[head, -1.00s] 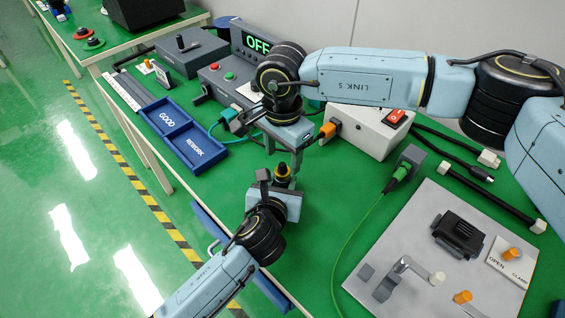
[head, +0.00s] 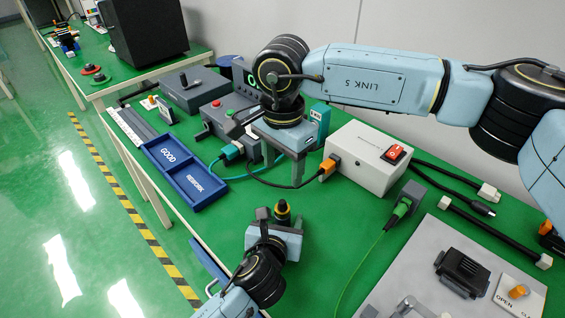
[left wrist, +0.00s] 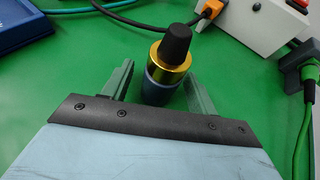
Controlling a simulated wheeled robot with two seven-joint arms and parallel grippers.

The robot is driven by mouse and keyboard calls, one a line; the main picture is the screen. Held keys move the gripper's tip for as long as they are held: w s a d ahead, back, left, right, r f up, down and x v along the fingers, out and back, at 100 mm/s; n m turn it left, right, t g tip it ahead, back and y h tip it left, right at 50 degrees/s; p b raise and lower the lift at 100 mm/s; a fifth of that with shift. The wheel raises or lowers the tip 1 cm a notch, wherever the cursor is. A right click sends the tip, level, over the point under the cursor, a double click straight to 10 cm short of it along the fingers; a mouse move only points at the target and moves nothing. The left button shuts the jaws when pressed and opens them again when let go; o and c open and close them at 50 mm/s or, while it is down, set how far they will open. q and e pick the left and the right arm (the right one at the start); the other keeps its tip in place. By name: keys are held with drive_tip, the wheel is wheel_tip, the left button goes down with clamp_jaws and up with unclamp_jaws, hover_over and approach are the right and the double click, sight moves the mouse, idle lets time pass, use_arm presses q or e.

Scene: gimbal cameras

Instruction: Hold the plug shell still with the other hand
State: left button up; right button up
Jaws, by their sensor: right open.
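The plug shell (head: 283,213) stands upright, with a black tip, a gold ring and a dark blue body. It shows clearly in the left wrist view (left wrist: 163,78). My left gripper (head: 274,226) is low over the green table with its fingers on either side of the shell. In the left wrist view a green gap shows between the left finger and the shell; the right finger is close to it, and contact there is unclear. My right gripper (head: 284,168) is open and empty above and behind the shell, fingers pointing down.
A white box (head: 362,160) with a red switch and an orange plug stands right of my right gripper. Blue GOOD and REWORK trays (head: 185,171) lie left. A green-cabled connector (head: 405,205) and a grey plate (head: 425,262) are at right. Cables run behind my right gripper.

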use_arm(q)
drive_tip(key=p+v, duration=0.3)
drive_tip(key=v, duration=0.9)
drive_tip(key=shift+s+a+r+p, duration=0.1)
drive_tip(key=shift+s+r+p, duration=0.05)
drive_tip(key=shift+s+p, duration=0.15)
drive_tip(key=shift+s+r, duration=0.1)
drive_tip(key=shift+s, duration=0.25)
